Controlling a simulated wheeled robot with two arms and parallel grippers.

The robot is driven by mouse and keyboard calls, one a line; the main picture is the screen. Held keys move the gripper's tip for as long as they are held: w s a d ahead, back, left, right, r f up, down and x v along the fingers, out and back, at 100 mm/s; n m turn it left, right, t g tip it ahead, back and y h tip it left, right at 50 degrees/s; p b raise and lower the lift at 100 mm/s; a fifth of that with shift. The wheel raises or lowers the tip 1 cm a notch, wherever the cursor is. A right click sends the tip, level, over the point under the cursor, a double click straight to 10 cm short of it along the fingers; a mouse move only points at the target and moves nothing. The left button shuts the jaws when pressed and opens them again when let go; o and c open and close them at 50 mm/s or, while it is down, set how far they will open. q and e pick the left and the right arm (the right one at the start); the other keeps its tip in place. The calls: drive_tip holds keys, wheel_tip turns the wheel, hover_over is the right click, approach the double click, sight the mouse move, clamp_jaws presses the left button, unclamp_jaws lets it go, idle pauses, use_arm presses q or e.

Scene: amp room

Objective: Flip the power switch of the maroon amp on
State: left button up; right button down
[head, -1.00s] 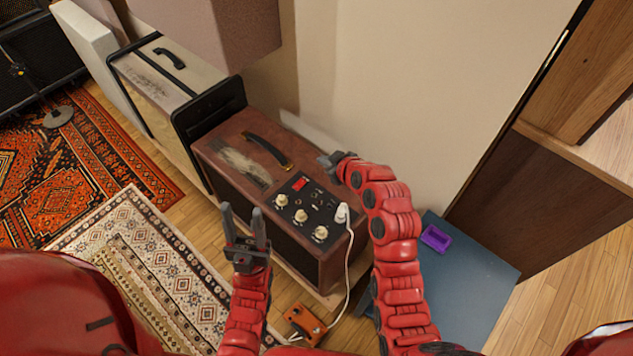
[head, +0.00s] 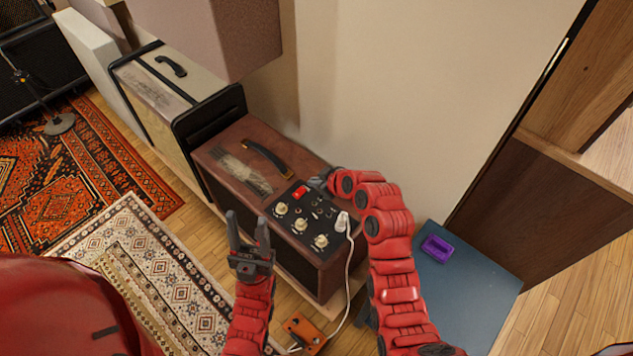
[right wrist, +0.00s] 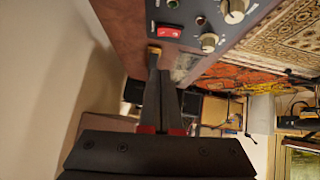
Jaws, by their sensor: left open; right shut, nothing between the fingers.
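The maroon amp (head: 218,158) stands on the floor against the wall, with a black control panel on top. Its red power switch (head: 300,192) sits at the panel's upper edge; it also shows in the right wrist view (right wrist: 168,31). My right gripper (head: 316,184) is shut and empty, just right of the switch in the head view. In the right wrist view its fingertips (right wrist: 162,72) are close below the switch; I cannot tell whether they touch the amp. My left gripper (head: 248,222) is open and empty in front of the amp. The switch's position is unclear.
A white plug and cable (head: 342,222) rise from the panel's right end. A black handle (head: 266,157) lies along the amp's top. A cream amp (head: 150,85) stands to the left. An orange pedal (head: 304,335) lies on the floor. The wall (head: 400,90) is close behind my right arm.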

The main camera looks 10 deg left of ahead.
hover_over(304, 189)
drive_tip(key=s, duration=0.2)
drive_tip(key=f, duration=0.4)
drive_tip(key=shift+d+f, duration=0.2)
drive_tip(key=shift+d, duration=0.15)
drive_tip(key=f, duration=0.3)
drive_tip(key=shift+w+f, duration=0.2)
drive_tip(key=shift+w, duration=0.05)
drive_tip(key=shift+w+f, duration=0.1)
drive_tip(key=shift+f, duration=0.4)
drive_tip(key=b, duration=0.1)
drive_tip(key=f+b, duration=0.1)
drive_tip(key=b, duration=0.1)
drive_tip(key=shift+w+d+f, duration=0.15)
drive_tip(key=shift+w+d, duration=0.05)
drive_tip(key=shift+w, duration=0.05)
drive_tip(key=shift+s+r+g, duration=0.1)
drive_tip(key=shift+r+g, duration=0.2)
drive_tip(key=shift+r, duration=0.05)
drive_tip(key=shift+f, duration=0.1)
drive_tip(key=shift+s+a+p, duration=0.1)
drive_tip(key=shift+s+p, duration=0.05)
drive_tip(key=shift+p, duration=0.15)
